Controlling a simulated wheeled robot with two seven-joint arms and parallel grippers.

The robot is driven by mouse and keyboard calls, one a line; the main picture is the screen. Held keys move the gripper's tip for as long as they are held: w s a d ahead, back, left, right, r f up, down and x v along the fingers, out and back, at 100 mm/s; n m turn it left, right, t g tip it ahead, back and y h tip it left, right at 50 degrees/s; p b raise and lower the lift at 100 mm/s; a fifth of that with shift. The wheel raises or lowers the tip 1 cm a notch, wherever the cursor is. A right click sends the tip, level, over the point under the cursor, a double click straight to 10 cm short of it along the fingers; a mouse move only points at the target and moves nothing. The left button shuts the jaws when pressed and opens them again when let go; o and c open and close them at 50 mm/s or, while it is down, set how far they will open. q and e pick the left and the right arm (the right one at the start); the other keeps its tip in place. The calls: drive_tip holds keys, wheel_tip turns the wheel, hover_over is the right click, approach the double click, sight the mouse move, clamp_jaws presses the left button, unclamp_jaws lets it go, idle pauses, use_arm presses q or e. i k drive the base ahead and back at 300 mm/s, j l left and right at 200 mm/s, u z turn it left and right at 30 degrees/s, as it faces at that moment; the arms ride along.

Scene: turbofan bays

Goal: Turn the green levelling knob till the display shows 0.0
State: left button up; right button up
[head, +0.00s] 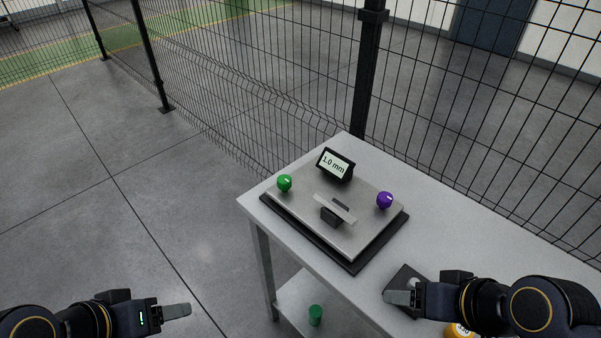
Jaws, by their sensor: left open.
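The green levelling knob (284,183) stands at the left corner of a grey levelling plate (300,215) on the table. The display (335,165) at the plate's back edge reads 1.0 mm. My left gripper (188,310) is open and empty at the lower left, off the table and well apart from the knob. My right gripper (388,298) is over the front part of the table, to the right of and nearer than the plate; its finger gap is not clear from this side.
A purple knob (384,200) stands at the plate's right corner. A metal bar on a dark block (332,215) sits mid-plate. A dark pad (407,278) and an orange-yellow object (460,330) are near my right arm. A green cylinder (315,315) stands on the lower shelf. Mesh fence (235,110) runs behind.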

sight(284, 182)
drive_tip(key=i+z, duration=0.1)
drive_tip(key=z, duration=0.4)
drive_tip(key=i+j+z, duration=0.1)
drive_tip(key=z, duration=0.4)
drive_tip(key=i+j+z, duration=0.1)
drive_tip(key=j+z, duration=0.15)
drive_tip(key=z, duration=0.2)
